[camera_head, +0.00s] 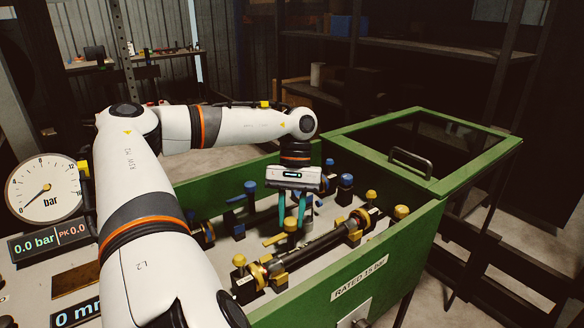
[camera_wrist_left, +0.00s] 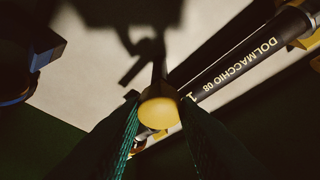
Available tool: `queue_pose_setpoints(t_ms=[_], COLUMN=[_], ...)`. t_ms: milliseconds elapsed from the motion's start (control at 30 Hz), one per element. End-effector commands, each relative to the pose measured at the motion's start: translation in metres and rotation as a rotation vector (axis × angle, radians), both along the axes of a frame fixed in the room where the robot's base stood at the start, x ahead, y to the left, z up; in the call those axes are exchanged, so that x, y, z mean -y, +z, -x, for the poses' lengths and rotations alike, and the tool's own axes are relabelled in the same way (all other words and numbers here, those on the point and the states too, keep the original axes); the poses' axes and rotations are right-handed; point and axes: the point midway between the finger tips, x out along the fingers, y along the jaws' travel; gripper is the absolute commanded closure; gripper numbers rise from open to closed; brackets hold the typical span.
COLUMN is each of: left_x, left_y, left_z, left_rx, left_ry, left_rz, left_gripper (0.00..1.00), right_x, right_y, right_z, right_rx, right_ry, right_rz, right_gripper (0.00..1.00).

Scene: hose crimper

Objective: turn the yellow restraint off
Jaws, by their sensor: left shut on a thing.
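My left gripper (camera_head: 291,219) reaches down into the green-walled bench with its two teal fingers. In the left wrist view its fingertips (camera_wrist_left: 157,122) are shut on a yellow rounded handle end (camera_wrist_left: 158,112). In the head view a yellow lever (camera_head: 274,240) shows beside the fingertips, on a grey post. The fingers hide part of it. A black hose (camera_head: 325,243), marked DOLMACCHIO 08 in the left wrist view (camera_wrist_left: 238,65), lies in front of the lever between yellow-knobbed end clamps (camera_head: 364,214). My right gripper is not in view.
Blue-knobbed fittings (camera_head: 346,183) stand behind the gripper. A green-framed lid (camera_head: 440,172) with a black handle is at the right. The green front wall (camera_head: 400,250) edges the bench. The dial gauge (camera_head: 44,193) and display (camera_head: 50,240) at left read about zero bar.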

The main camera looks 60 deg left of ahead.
Motion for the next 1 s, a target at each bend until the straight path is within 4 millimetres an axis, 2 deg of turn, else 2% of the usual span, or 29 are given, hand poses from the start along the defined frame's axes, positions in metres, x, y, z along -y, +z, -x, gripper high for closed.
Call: queue_pose_setpoints(t_ms=[367,400,533,800,933,1000], left_x=[0.0000,0.0000,0.0001,0.0001,-0.0005,0.0033], left_y=[0.0004,0.0004,0.0004,0.0002,-0.0002,0.0035], left_z=[0.0003,0.0003,0.0002,0.0001,0.0006,-0.0053], left_rx=[-0.001,-0.001,-0.001,0.000,-0.001,0.000], left_ry=[-0.005,-0.005,-0.004,0.000,0.064,0.104], left_rz=[0.001,0.001,0.001,0.000,-0.002,0.005], left_gripper=[1.00,0.70,0.50,0.50,0.50,0.50], right_x=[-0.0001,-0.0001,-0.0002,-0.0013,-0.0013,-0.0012], right_y=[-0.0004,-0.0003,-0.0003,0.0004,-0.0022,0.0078], right_z=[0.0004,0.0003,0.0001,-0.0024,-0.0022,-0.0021], right_rx=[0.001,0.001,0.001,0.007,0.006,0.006], right_ry=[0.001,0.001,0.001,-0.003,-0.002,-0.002], right_rz=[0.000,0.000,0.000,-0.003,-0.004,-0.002], right_gripper=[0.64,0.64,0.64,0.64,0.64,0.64])
